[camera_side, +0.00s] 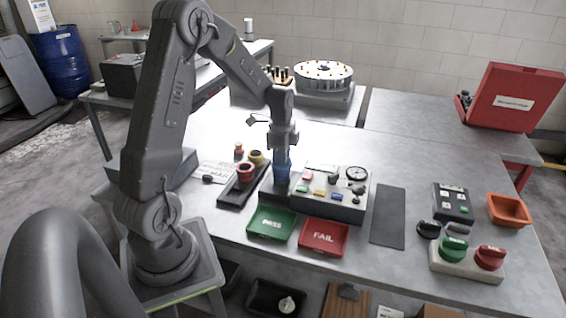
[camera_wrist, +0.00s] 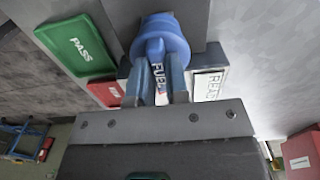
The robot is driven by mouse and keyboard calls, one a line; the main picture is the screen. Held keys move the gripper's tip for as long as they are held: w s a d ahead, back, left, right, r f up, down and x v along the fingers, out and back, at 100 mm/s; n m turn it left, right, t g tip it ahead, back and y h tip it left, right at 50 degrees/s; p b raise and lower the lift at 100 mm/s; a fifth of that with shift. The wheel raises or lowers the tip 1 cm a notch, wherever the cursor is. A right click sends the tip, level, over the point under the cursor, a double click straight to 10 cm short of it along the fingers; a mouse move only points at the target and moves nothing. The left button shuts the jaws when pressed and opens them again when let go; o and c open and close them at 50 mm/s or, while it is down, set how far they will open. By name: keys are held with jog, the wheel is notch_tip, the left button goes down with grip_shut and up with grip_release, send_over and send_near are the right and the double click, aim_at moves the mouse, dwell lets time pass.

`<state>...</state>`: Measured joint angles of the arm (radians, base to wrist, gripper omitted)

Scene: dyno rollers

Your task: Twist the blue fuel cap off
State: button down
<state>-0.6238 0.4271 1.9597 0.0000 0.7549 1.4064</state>
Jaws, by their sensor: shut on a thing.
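The blue fuel cap (camera_side: 282,174) sits at the left of the grey control panel, below my gripper (camera_side: 283,157), which points straight down. In the wrist view the blue cap (camera_wrist: 161,34) carries white "FUEL" lettering. My gripper (camera_wrist: 158,72) is shut on the cap, with one finger on each side of it. What lies under the cap is hidden in both views, so I cannot tell whether it is seated or loose.
The grey panel (camera_side: 318,205) with buttons and a gauge is just to the right. A black tray (camera_side: 232,197) with red and yellow parts is to the left. Green PASS (camera_side: 272,222) and red FAIL (camera_side: 323,236) trays lie in front. A dark mat (camera_side: 388,217) lies clear further right.

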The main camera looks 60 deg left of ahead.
jog(key=n, duration=0.5)
jog(key=shift+n, duration=0.4)
jog(key=n, duration=0.6)
jog(key=shift+f+n, duration=0.1)
jog(key=shift+n, duration=0.2)
jog(key=shift+r, duration=1.1)
jog(key=shift+r, duration=0.35)
jog(key=shift+r, duration=1.4)
jog(key=shift+r, duration=0.2)
